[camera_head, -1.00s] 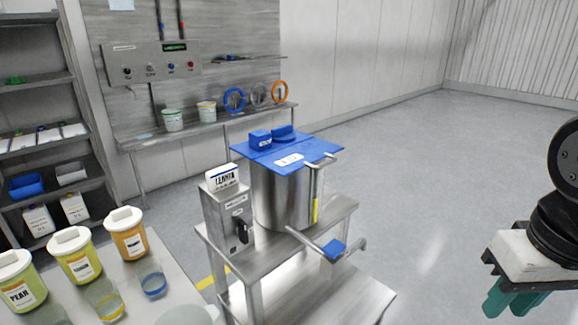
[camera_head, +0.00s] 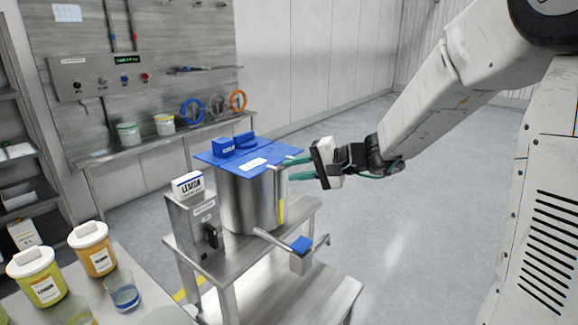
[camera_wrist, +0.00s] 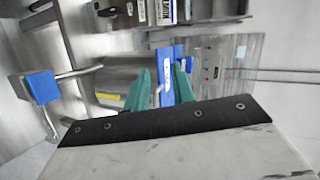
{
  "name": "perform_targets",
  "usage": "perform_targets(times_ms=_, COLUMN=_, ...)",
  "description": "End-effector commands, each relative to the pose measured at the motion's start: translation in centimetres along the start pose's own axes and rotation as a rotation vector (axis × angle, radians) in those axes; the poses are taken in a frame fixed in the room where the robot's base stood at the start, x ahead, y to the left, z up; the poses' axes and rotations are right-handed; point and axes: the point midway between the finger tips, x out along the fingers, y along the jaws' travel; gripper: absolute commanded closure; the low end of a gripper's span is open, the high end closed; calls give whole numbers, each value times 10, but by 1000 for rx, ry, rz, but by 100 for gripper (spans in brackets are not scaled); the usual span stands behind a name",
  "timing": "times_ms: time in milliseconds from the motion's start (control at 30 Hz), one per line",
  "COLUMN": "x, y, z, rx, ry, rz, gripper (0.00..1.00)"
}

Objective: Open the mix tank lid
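The mix tank (camera_head: 245,200) is a steel cylinder on a steel stand, and its blue lid (camera_head: 218,157) lies flat and closed on top. A thin metal lid handle (camera_head: 276,167) sticks out at the lid's right edge. My gripper (camera_head: 288,170) reaches in from the right with its teal fingers spread at that edge. In the wrist view my gripper (camera_wrist: 162,80) has its fingers on either side of the blue lid edge (camera_wrist: 166,62) and a thin metal bar (camera_wrist: 157,92). I cannot tell whether the fingers touch either.
A lever with a blue grip (camera_head: 301,244) juts from the stand below my gripper. A control box with a black knob (camera_head: 211,236) stands left of the tank. Lidded tubs (camera_head: 97,250) and cups are on the front-left table. The floor at right is open.

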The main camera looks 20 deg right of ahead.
Motion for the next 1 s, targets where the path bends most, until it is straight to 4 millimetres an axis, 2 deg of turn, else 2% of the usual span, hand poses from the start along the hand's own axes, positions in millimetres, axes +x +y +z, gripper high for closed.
perform_targets(times_ms=33, x=5, y=12, z=-28, rx=42, ry=64, rz=-32, gripper=75)
perform_targets(times_ms=100, x=8, y=24, z=-59, rx=79, ry=146, rz=-69, gripper=75)
perform_targets(times_ms=200, x=8, y=38, z=-90, rx=116, ry=232, rz=-101, gripper=75)
perform_targets(times_ms=300, x=9, y=46, z=-106, rx=136, ry=279, rz=-116, gripper=75)
perform_targets(times_ms=433, x=19, y=47, z=-114, rx=142, ry=295, rz=-121, gripper=75)
perform_targets(times_ms=800, x=72, y=41, z=-130, rx=142, ry=293, rz=-121, gripper=75)
perform_targets(times_ms=1000, x=82, y=40, z=-132, rx=141, ry=293, rz=-121, gripper=75)
